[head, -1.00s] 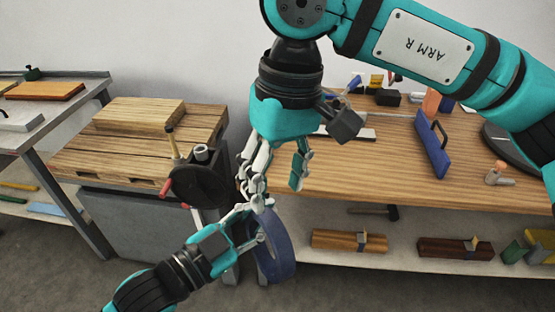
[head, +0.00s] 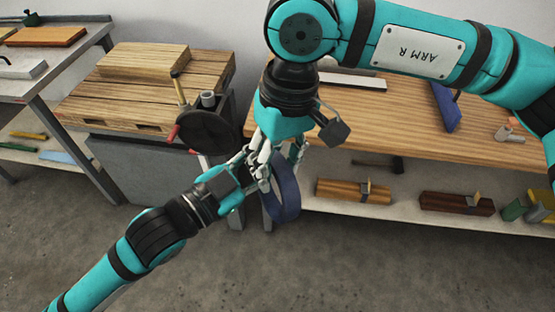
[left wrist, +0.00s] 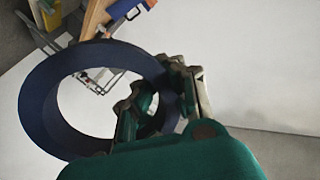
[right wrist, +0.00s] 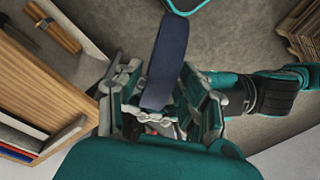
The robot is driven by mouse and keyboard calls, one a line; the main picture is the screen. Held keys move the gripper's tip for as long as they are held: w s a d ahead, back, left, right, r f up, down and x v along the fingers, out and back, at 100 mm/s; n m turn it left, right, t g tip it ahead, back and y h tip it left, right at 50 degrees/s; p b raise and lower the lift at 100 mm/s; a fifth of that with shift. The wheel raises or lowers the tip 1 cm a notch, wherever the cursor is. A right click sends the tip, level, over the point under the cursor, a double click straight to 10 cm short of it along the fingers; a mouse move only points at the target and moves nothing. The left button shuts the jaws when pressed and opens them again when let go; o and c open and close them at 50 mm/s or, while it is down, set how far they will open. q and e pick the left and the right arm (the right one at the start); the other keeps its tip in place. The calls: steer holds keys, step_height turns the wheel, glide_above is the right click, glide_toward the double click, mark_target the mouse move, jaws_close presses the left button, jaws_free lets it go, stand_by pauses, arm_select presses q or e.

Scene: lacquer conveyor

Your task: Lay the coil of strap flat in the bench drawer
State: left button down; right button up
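The coil of strap (head: 287,200) is a dark blue ring. It hangs upright in front of the long wooden bench. My left gripper (head: 254,178) is shut on its rim. The left wrist view shows the coil (left wrist: 45,85) as a wide ring passing between the fingers. My right gripper (head: 281,152) points down at the top of the coil, fingers apart on either side. In the right wrist view the coil (right wrist: 167,60) is edge-on between these fingers, with a small gap at the left. I see no open drawer.
A wooden-topped bench (head: 82,100) with a grey front and a vise (head: 207,128) stands at the left. The floor in front is clear.

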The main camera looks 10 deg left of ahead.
jaws_close()
arm_select(q)
steer(key=c, duration=1.4)
jaws_free()
arm_select(e)
steer(key=shift+s, duration=0.1)
